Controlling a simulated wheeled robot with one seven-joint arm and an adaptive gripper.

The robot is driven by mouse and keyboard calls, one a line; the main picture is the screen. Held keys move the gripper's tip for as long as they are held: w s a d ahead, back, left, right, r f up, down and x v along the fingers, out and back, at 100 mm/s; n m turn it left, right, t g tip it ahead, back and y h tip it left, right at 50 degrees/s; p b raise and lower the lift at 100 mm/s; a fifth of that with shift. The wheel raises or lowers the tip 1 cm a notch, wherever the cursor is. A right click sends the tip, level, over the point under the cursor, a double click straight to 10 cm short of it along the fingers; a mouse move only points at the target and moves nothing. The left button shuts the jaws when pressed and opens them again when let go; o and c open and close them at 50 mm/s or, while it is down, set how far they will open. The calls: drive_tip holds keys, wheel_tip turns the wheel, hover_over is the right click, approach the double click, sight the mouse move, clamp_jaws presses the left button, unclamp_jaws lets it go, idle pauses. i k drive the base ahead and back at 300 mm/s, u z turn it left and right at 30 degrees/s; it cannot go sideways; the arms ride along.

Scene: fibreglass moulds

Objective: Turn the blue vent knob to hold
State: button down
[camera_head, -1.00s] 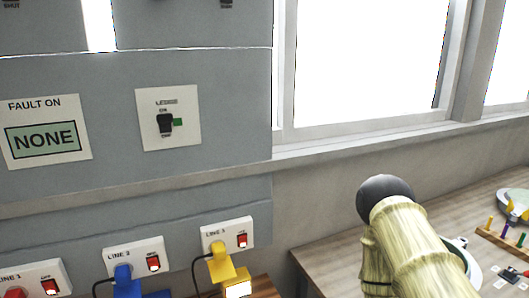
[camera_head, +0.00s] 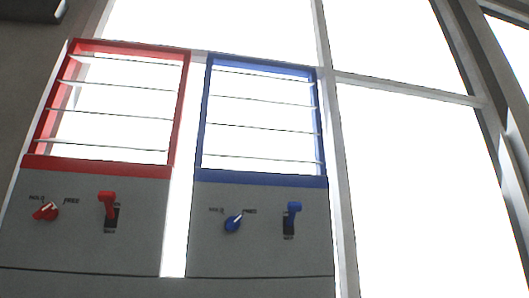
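The blue vent knob (camera_head: 233,223) is on the grey panel (camera_head: 260,257) below the blue-framed louvre vent (camera_head: 264,180). Labels above it read HOLD on the left and FREE on the right, small and blurred. Its light pointer mark leans up and to the right, toward FREE. A blue lever (camera_head: 292,213) in a dark slot is to its right, with its handle at the slot's top. My gripper does not show in the head view now.
To the left is a matching red-framed vent (camera_head: 100,164) with a red knob (camera_head: 46,211) and a red lever (camera_head: 107,203). Bright windows (camera_head: 415,180) fill the right side. A dark object (camera_head: 33,10) shows at the top left corner.

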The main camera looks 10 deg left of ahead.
sight(233, 223)
drive_tip(key=z, duration=2.95)
drive_tip(key=k, duration=1.35)
drive_tip(key=u, duration=2)
